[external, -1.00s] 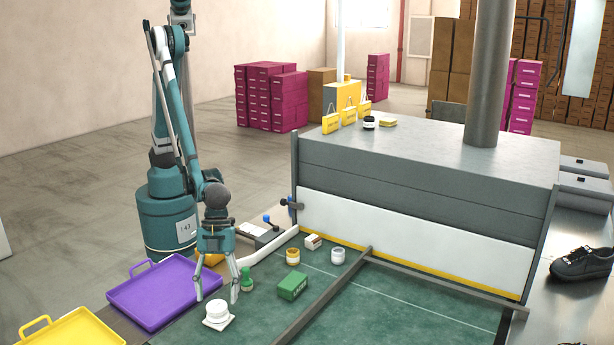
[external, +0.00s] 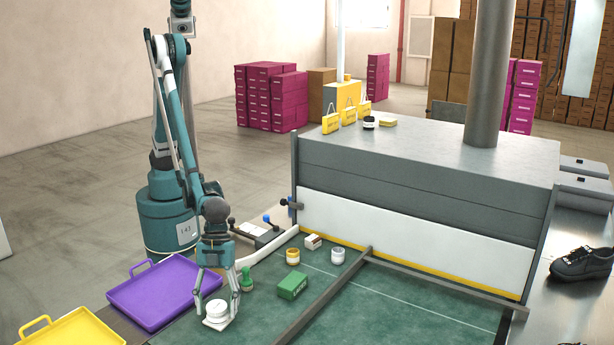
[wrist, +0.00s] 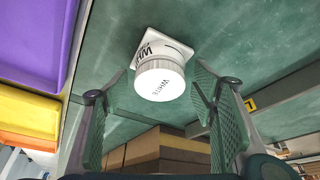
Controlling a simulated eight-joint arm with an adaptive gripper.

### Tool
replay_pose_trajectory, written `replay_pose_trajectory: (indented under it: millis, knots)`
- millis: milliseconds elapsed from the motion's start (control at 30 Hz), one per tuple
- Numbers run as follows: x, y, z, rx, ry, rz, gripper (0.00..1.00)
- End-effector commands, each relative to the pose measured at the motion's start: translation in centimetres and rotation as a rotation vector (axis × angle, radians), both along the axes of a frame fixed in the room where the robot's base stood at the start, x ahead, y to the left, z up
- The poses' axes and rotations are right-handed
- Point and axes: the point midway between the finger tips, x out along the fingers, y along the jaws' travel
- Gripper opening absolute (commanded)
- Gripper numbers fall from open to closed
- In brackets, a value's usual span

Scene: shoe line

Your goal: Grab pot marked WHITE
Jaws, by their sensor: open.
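The white pot (external: 216,308) stands at the front left of the green mat, on a white square piece (external: 222,322).
A green bottle-like piece (external: 247,280) and a green box (external: 293,286) stand close on the right. A yellow-banded jar (external: 293,256) and a white jar (external: 338,256) are farther back. A purple tray (external: 165,292) lies left; a metal bar (external: 325,298) crosses the mat.

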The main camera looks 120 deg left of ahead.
Motion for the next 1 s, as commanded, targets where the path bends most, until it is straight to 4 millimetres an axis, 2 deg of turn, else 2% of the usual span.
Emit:
replay_pose_trajectory:
  millis: [67, 300, 400, 767, 1000]
  knots:
    - [0.0, 0.0, 0.0, 0.000, 0.000, 0.000, 0.57]
    - [0.0, 0.0, 0.0, 0.000, 0.000, 0.000, 0.26]
    - [0.0, 0.0, 0.1, 0.000, 0.000, 0.000, 0.16]
    - [0.0, 0.0, 0.4, 0.000, 0.000, 0.000, 0.16]
    - [0.0, 0.0, 2.2, 0.000, 0.000, 0.000, 0.16]
